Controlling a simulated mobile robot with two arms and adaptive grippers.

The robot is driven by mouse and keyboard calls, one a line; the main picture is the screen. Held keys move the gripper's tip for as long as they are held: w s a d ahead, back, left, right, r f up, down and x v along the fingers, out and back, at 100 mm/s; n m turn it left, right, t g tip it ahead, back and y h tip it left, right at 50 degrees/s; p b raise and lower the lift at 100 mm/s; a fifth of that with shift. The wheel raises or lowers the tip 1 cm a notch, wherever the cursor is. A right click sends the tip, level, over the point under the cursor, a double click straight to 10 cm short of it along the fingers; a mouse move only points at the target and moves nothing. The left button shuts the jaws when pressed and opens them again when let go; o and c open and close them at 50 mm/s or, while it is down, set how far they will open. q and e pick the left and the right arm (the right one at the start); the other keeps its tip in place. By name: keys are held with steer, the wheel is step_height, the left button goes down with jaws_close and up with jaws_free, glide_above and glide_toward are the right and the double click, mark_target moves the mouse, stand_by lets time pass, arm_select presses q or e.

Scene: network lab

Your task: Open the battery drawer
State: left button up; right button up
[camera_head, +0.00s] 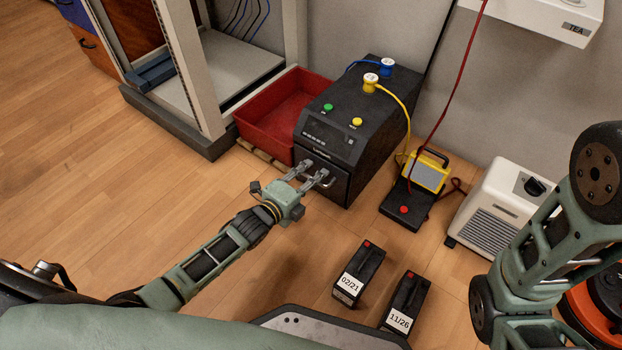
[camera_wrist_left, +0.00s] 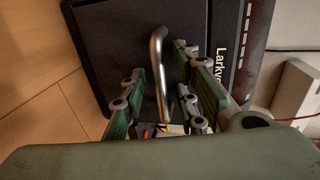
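The black battery unit (camera_head: 375,125) stands on the floor against the wall. Its drawer front (camera_wrist_left: 110,45) is low on the near face and looks shut in the head view. A curved metal handle (camera_wrist_left: 158,70) sticks out from it. My left gripper (camera_head: 314,171) is at the handle. In the left wrist view its fingers are apart, one on each side of the handle, with gaps visible between them and the bar. My right arm (camera_head: 530,245) shows at the right, but its gripper is out of view.
A red bin (camera_head: 270,112) stands close to the unit's left side. A yellow device (camera_head: 428,172) on a black base and a white heater-like box (camera_head: 500,205) stand to the right. Two labelled black blocks (camera_head: 358,273) (camera_head: 405,303) stand on the floor nearer me. Floor at left is clear.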

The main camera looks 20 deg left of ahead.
arm_select(q)
steer(key=shift+c, duration=0.3)
jaws_close()
stand_by(0.3)
